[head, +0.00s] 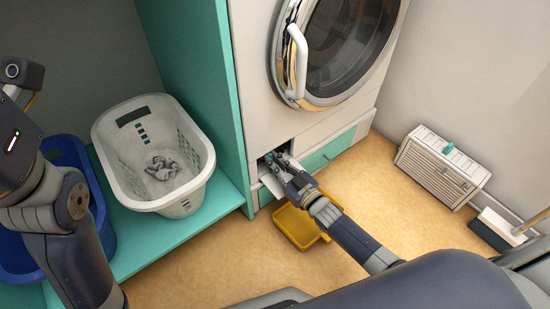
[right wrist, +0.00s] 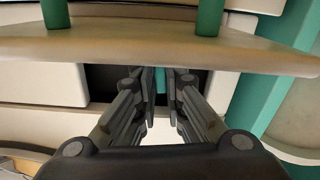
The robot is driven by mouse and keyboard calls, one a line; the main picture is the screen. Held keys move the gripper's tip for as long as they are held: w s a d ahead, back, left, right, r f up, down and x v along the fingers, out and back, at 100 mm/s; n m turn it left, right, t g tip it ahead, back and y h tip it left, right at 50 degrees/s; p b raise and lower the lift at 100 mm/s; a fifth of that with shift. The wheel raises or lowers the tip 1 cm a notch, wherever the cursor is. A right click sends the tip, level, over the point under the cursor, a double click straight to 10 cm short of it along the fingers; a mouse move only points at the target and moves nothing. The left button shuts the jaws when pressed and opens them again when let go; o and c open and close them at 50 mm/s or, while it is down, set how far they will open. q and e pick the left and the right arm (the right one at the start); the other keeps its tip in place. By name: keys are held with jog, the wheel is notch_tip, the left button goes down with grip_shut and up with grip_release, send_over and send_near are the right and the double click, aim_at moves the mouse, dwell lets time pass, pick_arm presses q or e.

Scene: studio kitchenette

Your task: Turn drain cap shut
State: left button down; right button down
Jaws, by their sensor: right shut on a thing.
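The washing machine (head: 258,105) stands at the top middle of the head view, its round door shut. A small dark opening (head: 264,165) is low on its front left, with a pale flap (head: 272,186) lowered below it. My right gripper (head: 273,160) reaches into this opening. In the right wrist view its fingers (right wrist: 161,85) are shut on a narrow teal piece, which I take for the drain cap (right wrist: 160,78). Most of the cap is hidden by the fingers, so its turn angle cannot be seen. My left arm shows at the left, its gripper out of view.
A yellow tray (head: 293,229) lies on the floor below the opening, partly behind my right arm. A white laundry basket (head: 199,198) with grey cloth stands on the teal shelf.

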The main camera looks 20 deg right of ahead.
jog(key=shift+m+p, duration=0.3)
jog(key=shift+m, duration=0.4)
jog(key=c, duration=1.7)
grip_release()
jog(key=shift+s, duration=0.1)
jog(key=v, duration=1.2)
